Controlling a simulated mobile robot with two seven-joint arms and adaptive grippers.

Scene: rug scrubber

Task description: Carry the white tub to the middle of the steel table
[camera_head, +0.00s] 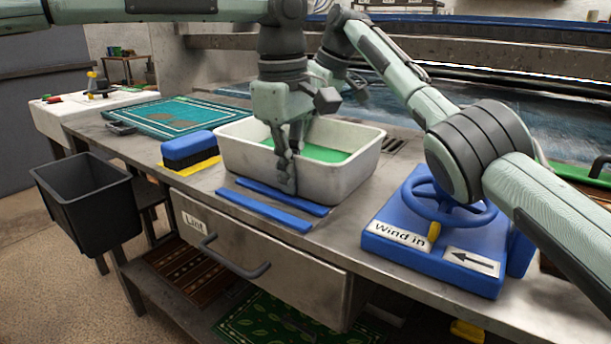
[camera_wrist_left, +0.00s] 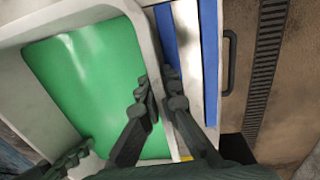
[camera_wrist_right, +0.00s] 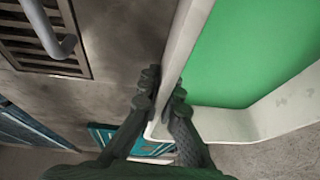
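The white tub (camera_head: 345,181), with green liquid or a green floor inside (camera_head: 325,152), is level at the back of the steel table (camera_head: 300,258). My left gripper (camera_head: 286,175) is shut on its front wall, one finger inside and one outside; the left wrist view shows the tub's rim (camera_wrist_left: 150,45) between the fingers (camera_wrist_left: 158,95). My right gripper (camera_head: 345,90) is at the far wall, partly hidden by the left arm. In the right wrist view its fingers (camera_wrist_right: 162,92) are shut on the tub wall (camera_wrist_right: 182,45). Whether the tub's underside touches the table is unclear.
Two blue strips (camera_head: 268,208) lie in front of the tub. A blue handwheel unit (camera_head: 440,240) stands right. A black bin (camera_head: 88,205) hangs at the left edge, near the Lint drawer (camera_head: 240,255).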

